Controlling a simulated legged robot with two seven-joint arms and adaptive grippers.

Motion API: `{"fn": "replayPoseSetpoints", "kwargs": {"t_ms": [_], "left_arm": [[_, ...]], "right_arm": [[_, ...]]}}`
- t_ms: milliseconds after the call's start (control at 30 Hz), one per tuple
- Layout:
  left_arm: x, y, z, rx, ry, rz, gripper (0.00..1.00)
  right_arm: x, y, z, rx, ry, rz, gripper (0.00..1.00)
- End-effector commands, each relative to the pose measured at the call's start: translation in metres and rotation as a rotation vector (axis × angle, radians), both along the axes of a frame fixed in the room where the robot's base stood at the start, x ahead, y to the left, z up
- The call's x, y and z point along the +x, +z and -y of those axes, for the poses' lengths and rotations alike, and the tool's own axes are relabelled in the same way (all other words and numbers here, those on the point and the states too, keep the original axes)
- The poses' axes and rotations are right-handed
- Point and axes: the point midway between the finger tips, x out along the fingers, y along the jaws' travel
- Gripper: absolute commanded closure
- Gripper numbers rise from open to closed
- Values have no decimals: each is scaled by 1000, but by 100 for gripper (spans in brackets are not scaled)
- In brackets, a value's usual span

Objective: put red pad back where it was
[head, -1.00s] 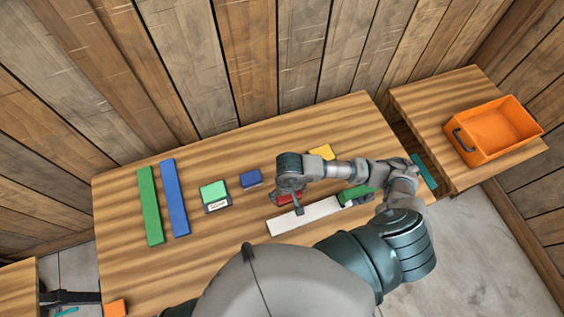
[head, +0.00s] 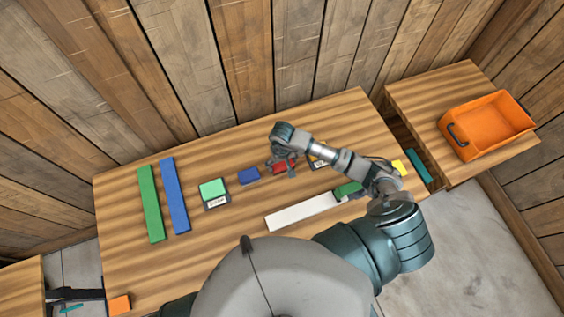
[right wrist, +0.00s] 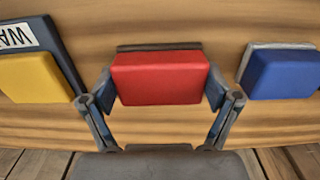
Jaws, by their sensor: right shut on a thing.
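The red pad (head: 281,168) is between the fingers of my right gripper (head: 285,163), over the middle of the table. In the right wrist view the red pad (right wrist: 160,78) sits between both fingers (right wrist: 158,95), which are shut on its sides. A dark brown base (right wrist: 158,47) shows just behind the pad; I cannot tell whether they touch. The blue pad (right wrist: 283,74) on a grey base is to one side. The yellow pad (right wrist: 32,77) by a dark labelled base is to the other. My left gripper is not in view.
A green pad on a labelled base (head: 213,190), long green (head: 151,203) and blue (head: 175,196) strips and a white strip (head: 300,212) lie on the table. An orange bin (head: 486,125) stands on the right table. An orange block (head: 119,305) is front left.

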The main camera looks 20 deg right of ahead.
Motion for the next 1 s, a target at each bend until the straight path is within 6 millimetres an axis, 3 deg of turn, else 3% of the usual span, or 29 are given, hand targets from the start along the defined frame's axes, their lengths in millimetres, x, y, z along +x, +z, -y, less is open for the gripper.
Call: {"fn": "replayPoseSetpoints", "kwargs": {"t_ms": [100, 133, 200, 633, 1000], "left_arm": [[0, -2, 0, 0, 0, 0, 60], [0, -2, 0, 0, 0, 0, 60], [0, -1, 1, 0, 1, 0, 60], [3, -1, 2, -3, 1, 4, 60], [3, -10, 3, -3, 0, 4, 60]], "right_arm": [[0, -1, 0, 0, 0, 1, 45], [0, -2, 0, -1, 0, 1, 10], [0, -1, 0, 0, 0, 0, 0], [1, 8, 0, -1, -1, 4, 0], [2, 85, 0, -1, 1, 5, 0]]}}
